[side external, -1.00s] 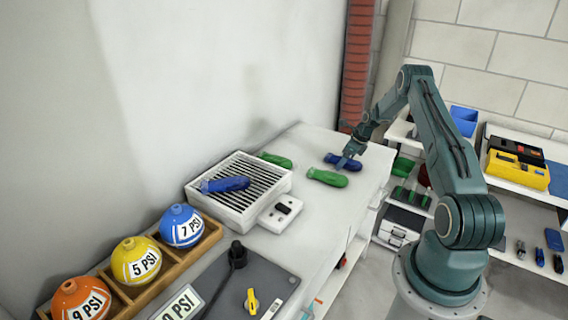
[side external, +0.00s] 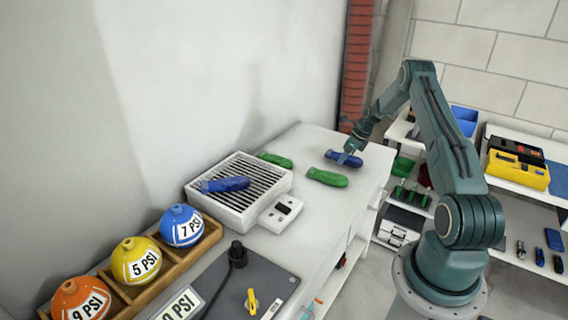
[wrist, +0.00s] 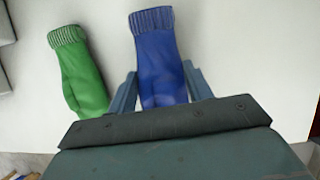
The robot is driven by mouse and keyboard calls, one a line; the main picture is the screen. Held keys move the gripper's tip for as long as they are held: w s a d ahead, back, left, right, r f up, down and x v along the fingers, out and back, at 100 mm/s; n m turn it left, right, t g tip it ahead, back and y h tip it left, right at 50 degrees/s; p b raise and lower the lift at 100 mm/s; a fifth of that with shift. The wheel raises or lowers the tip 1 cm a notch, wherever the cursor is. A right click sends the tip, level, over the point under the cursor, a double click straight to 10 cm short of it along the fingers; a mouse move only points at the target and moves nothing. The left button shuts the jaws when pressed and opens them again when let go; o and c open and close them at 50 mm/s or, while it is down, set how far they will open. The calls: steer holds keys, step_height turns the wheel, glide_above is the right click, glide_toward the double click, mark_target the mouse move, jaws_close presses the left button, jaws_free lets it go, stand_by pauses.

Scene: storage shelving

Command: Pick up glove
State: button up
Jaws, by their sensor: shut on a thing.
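A blue glove (side external: 347,159) lies on the white worktop near its far end. My gripper (side external: 346,157) is down at this glove. In the wrist view the blue glove (wrist: 158,60) lies between the two fingers of my gripper (wrist: 161,90), which are shut on it; its ribbed cuff points away from the gripper. A green glove (side external: 327,177) lies just in front of it and shows to its left in the wrist view (wrist: 80,72). Another green glove (side external: 276,160) lies nearer the wall. A second blue glove (side external: 225,184) lies on the slatted white box.
The slatted white box (side external: 270,194) stands on the worktop (side external: 318,218) against the wall. Orange, yellow and blue balls (side external: 182,226) sit in a wooden rack. A grey panel (side external: 215,285) is at the front. Shelves with tools (side external: 515,165) stand at the right.

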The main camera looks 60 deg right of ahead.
step_height(320, 180, up, 18)
steer(key=shift+r, duration=0.2)
stand_by(0.4)
stand_by(0.4)
step_height(320, 180, up, 8)
steer(key=n+y, duration=0.1)
steer(key=n, duration=0.3)
glide_above(248, 169)
steer(key=s, duration=0.1)
steer(key=shift+g, duration=0.3)
steer(key=f, duration=1.5)
steer(key=shift+s+d+f, duration=0.1)
steer(key=shift+d+f, duration=0.15)
steer(key=shift+f, duration=0.1)
steer(key=shift+f, duration=0.1)
steer(key=shift+f, duration=2.05)
steer(key=shift+f, duration=0.1)
